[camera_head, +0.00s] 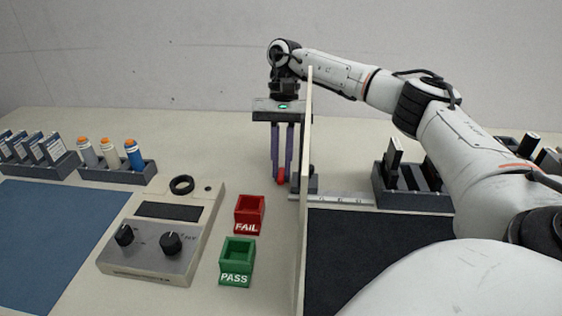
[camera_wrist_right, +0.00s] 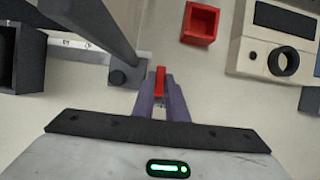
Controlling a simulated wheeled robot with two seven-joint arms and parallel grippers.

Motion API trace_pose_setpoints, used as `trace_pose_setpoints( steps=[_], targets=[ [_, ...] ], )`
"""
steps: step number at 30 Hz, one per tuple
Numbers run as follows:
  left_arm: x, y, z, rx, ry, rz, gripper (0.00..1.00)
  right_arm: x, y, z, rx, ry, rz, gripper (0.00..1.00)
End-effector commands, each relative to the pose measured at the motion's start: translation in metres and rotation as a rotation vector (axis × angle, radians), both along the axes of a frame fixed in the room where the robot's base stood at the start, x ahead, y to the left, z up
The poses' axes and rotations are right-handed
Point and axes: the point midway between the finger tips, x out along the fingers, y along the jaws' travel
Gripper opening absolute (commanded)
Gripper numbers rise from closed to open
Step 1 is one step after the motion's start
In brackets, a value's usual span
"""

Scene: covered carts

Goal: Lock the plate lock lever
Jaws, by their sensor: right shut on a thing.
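The small red lever (camera_wrist_right: 160,80) sits between the fingertips of my right gripper (camera_wrist_right: 162,98), which is shut on it. In the head view the lever (camera_head: 281,176) shows as a red spot at the lower ends of the right gripper's (camera_head: 281,180) purple fingers, which point down. A dark grey block (camera_head: 311,185) stands beside it, at the far end of the upright plate (camera_head: 304,215). How the lever joins the block is partly hidden by the fingers. My left gripper is not in view.
The thin upright plate divides the table just right of my fingers. A red FAIL bin (camera_head: 249,214) and green PASS bin (camera_head: 237,262) stand left of it, near a grey device with knobs (camera_head: 165,240). A metal ruler strip (camera_head: 345,198) and dark rack (camera_head: 410,190) are at right.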

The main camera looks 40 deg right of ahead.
Motion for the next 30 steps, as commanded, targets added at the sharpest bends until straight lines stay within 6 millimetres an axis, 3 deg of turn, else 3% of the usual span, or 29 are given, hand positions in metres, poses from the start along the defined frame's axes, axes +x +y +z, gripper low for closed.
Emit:
trace_pose_setpoints(
  steps=[2, 3, 4, 14, 23, 25, 30],
  targets=[
    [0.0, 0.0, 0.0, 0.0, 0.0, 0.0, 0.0, 0.0, 0.0, 0.0, 0.0, 0.0, 0.003, 0.0],
    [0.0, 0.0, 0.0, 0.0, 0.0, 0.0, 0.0, 0.0, 0.0, 0.001, 0.0, 0.0, 0.003, 0.17],
    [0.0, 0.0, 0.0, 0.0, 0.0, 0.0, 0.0, 0.0, 0.0, 0.001, 0.0, 0.0, 0.003, 0.2],
    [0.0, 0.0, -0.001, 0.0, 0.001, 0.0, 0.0, 0.001, -0.001, 0.004, 0.0, -0.002, 0.001, 0.2],
    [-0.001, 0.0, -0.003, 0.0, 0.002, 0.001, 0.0, 0.014, -0.015, 0.052, 0.002, -0.004, -0.001, 0.2],
    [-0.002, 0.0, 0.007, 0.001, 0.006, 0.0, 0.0, 0.018, -0.02, 0.07, 0.0, -0.004, 0.0, 0.2],
    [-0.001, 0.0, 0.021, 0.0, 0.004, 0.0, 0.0, 0.023, -0.027, 0.09, 0.0, 0.0, 0.001, 0.2]
  ],
)
